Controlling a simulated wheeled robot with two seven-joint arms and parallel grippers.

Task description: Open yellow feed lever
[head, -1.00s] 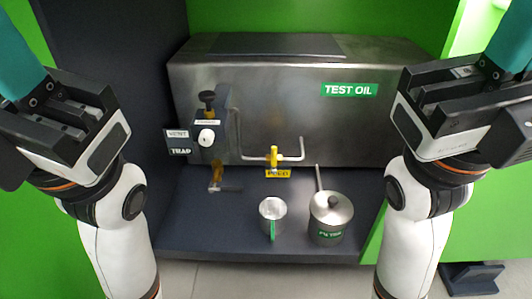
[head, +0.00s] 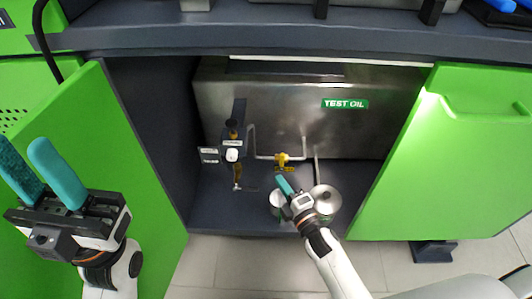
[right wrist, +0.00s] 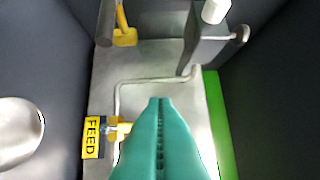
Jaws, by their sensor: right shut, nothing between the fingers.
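The yellow feed lever (head: 281,158) sits on a thin pipe at the front of the steel TEST OIL tank (head: 300,125). In the right wrist view, the yellow lever (right wrist: 119,127) is just left of my fingers, beside the yellow FEED label (right wrist: 94,138). The lever's exact angle is hard to tell. My right gripper (head: 282,183) is shut and empty, its teal fingers (right wrist: 160,102) pressed together just below the lever in the head view. I cannot tell whether they touch it. My left gripper (head: 38,160) is open and empty at the far left.
A trap unit (head: 233,140) with a lower yellow valve (head: 238,172) is to the left. Green doors (head: 440,160) flank the opening, and a worktop edge (head: 300,40) runs above.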

